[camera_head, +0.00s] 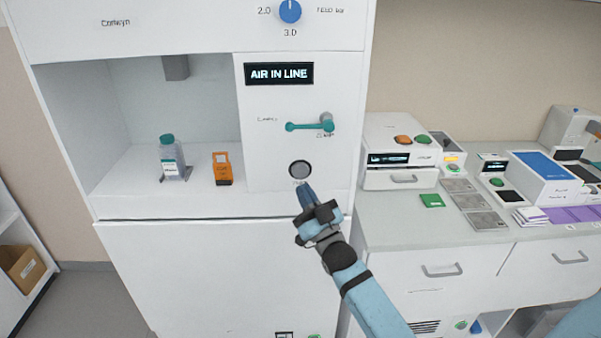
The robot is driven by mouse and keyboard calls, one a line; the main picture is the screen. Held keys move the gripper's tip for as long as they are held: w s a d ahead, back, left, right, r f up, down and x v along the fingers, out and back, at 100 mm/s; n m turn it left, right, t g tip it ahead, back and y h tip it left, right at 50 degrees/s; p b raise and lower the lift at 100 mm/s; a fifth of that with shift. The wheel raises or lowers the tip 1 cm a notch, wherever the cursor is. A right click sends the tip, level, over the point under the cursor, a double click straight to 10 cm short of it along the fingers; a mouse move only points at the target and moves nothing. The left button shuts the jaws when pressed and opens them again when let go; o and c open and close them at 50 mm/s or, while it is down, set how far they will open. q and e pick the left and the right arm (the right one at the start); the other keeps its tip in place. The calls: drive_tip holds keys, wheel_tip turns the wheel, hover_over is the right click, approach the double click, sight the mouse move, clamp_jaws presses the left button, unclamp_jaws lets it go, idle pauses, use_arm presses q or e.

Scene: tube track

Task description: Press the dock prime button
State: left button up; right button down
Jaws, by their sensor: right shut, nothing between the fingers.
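I cannot tell whether the tips touch the panel. Above, a black display (278,74) reads "AIR IN LINE". A teal lever (309,126) lies roughly level between display and button. My left gripper is not in view.
The open bay at left holds a teal-capped bottle (172,158) and an orange item (222,169). A blue knob (290,11) is at the top. The right counter (400,228) carries several devices, a green block (432,200) and grey plates (470,201). A cardboard box (21,270) sits at far left.

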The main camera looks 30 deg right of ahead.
sight(300, 171)
idle(0.8)
drive_tip(key=s+m+g+y, duration=0.1)
drive_tip(key=m, duration=0.2)
drive_tip(key=s+a+m+g+y, duration=0.1)
drive_tip(key=m+g+y, duration=0.1)
drive_tip(key=m, duration=0.1)
drive_tip(key=s+a+m+g+y, duration=0.1)
drive_tip(key=m+g+y, duration=0.1)
drive_tip(key=m, duration=0.1)
drive_tip(key=shift+a+f, duration=0.25)
drive_tip(key=shift+f, duration=0.1)
drive_tip(key=w+d+b, duration=0.2)
drive_tip(key=w+d, duration=0.2)
drive_tip(key=w, duration=0.3)
drive_tip(key=shift+w+d, duration=0.3)
drive_tip(key=shift+d, duration=0.05)
idle(0.3)
drive_tip(key=shift+w+d, duration=0.1)
idle(1.6)
drive_tip(key=shift+w+d+b, duration=0.15)
drive_tip(key=shift+w+b, duration=0.1)
drive_tip(key=shift+b, duration=0.1)
